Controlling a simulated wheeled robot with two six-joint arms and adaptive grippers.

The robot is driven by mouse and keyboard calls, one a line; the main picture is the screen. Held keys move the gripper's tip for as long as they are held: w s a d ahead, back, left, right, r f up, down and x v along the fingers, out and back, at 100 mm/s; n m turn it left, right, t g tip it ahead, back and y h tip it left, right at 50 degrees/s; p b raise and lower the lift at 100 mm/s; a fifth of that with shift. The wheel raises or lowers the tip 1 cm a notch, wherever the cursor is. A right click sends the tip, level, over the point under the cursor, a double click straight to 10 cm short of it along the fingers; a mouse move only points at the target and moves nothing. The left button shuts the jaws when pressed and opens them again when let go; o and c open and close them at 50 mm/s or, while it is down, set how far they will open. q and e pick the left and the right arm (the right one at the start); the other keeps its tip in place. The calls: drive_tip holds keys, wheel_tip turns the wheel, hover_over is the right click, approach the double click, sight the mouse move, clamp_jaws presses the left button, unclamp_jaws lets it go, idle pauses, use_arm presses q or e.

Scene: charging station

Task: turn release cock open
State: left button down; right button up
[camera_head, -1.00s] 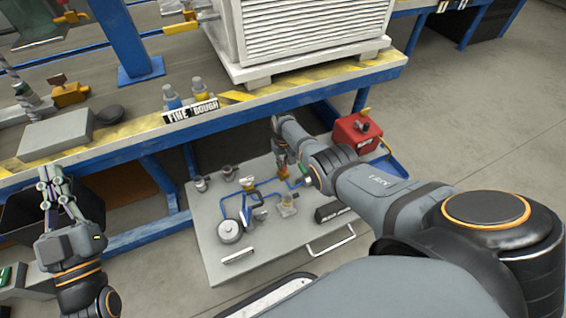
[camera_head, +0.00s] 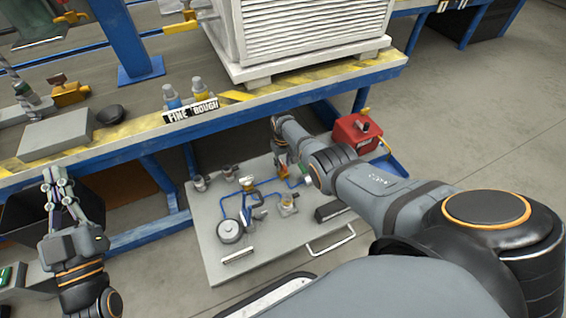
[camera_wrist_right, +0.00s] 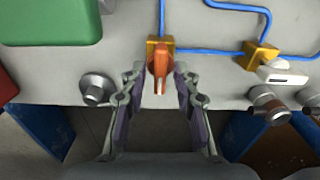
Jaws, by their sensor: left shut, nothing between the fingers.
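In the right wrist view an orange cock handle (camera_wrist_right: 160,63) sits on a brass valve body on the grey panel. I take it for the release cock; no label on it is readable. My right gripper (camera_wrist_right: 159,82) is open, with one finger on each side of the handle; a gap shows on both sides. In the head view my right gripper (camera_head: 284,164) is small and partly hidden by my arm at the panel's far edge. My left gripper (camera_head: 56,177) is shut and empty near the workbench's front edge, away from the panel.
The grey panel (camera_head: 272,252) carries blue pipes, a round gauge (camera_head: 230,231) and several valves. A red can (camera_head: 356,132) stands behind it. The workbench edge (camera_head: 125,137) with blue legs runs along its far side. Blue pipes and a brass fitting (camera_wrist_right: 260,55) lie right of the handle.

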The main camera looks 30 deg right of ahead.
sight(283, 165)
idle(0.3)
wheel_tip(283, 165, up, 12)
idle(0.5)
